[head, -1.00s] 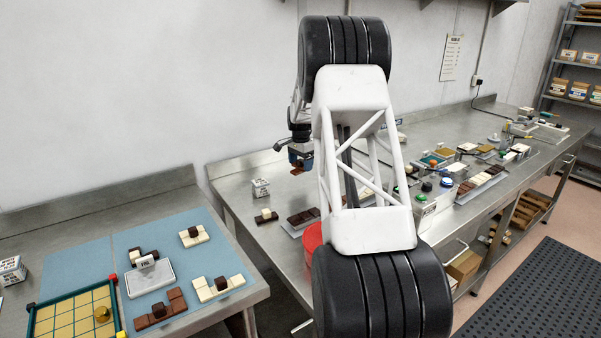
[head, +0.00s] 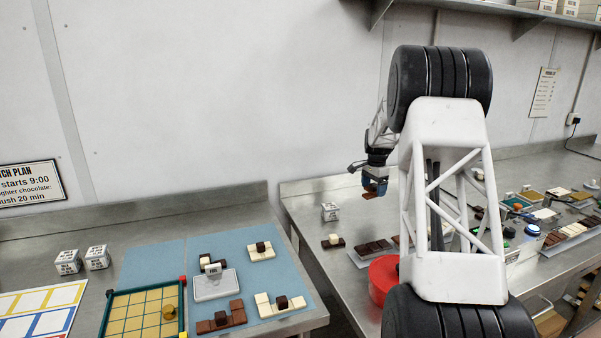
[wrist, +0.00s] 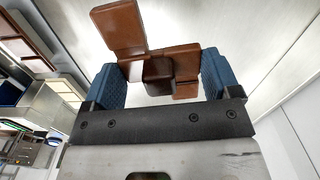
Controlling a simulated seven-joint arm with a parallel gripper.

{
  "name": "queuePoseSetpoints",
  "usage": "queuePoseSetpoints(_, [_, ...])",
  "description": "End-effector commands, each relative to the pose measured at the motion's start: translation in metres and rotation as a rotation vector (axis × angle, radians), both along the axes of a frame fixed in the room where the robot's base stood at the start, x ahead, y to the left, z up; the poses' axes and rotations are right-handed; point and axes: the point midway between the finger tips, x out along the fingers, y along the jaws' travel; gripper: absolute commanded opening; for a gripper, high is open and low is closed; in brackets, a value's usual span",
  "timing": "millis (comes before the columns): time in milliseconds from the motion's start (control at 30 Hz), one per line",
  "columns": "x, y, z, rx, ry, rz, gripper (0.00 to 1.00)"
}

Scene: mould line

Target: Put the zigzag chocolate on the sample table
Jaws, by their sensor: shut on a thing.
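My gripper (head: 374,183) is held up over the left part of the right steel bench, apart from its top. In the wrist view its blue finger pads (wrist: 160,77) are shut on a milk-brown stepped chocolate (wrist: 123,27) with a darker square block on it, which looks like the zigzag chocolate. The chocolate also shows small under the gripper in the head view (head: 370,194). A separate steel table (head: 225,223) stands at left with a blue mat (head: 155,263); which surface is the sample table I cannot tell for sure.
On the mat lie a brown chocolate (head: 222,318), white ones (head: 262,254), and a grey plate (head: 215,286). A green-edged grid tray (head: 142,315) is beside them. The mat's back left is bare. A red round container (head: 383,279) stands near the gap between tables. White cubes (head: 330,211) stand around.

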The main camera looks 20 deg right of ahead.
Motion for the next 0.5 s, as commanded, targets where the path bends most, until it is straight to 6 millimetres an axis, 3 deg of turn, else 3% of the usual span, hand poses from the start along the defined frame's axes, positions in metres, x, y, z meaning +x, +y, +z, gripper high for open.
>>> queuePoseSetpoints(267, [0.002,0.008,0.002,0.000,0.000,0.023,0.50])
queuePoseSetpoints(500, [0.011,0.047,0.007,0.000,-0.001,0.140,0.50])
